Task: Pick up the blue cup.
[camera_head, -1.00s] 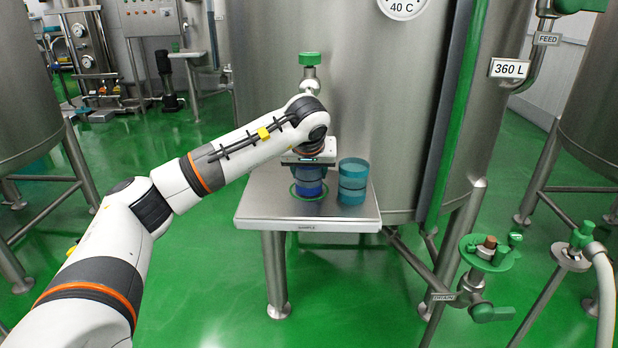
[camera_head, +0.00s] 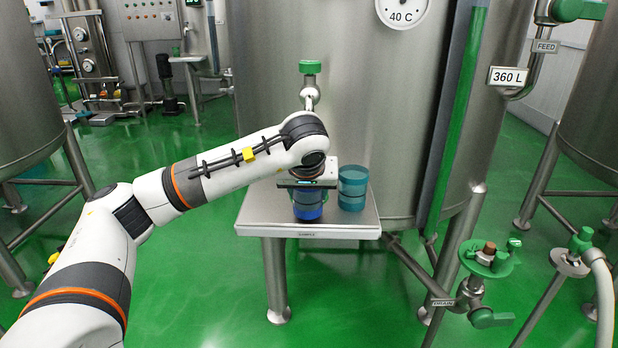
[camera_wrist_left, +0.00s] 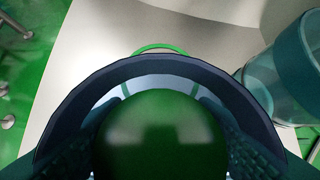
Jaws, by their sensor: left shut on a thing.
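The blue cup (camera_head: 308,212) is upright under my left wrist, over the front part of the small steel table (camera_head: 262,212). My left gripper (camera_head: 307,192) is shut on it. In the left wrist view the cup's dark rim (camera_wrist_left: 160,62) curves across the middle, with a finger at each side. A dark green rounded shape (camera_wrist_left: 160,135) fills the cup's middle there; I cannot tell what it is. Part of a green ring (camera_wrist_left: 160,46) on the tabletop shows beyond the rim. I cannot tell how high the cup's base is above the table. My right gripper is out of view.
A teal see-through cup (camera_head: 353,188) stands close on the right of the held cup. A large steel tank (camera_head: 400,130) rises behind the table. A green-topped valve (camera_head: 310,68) sticks out above it. A drain valve (camera_head: 488,258) stands at right.

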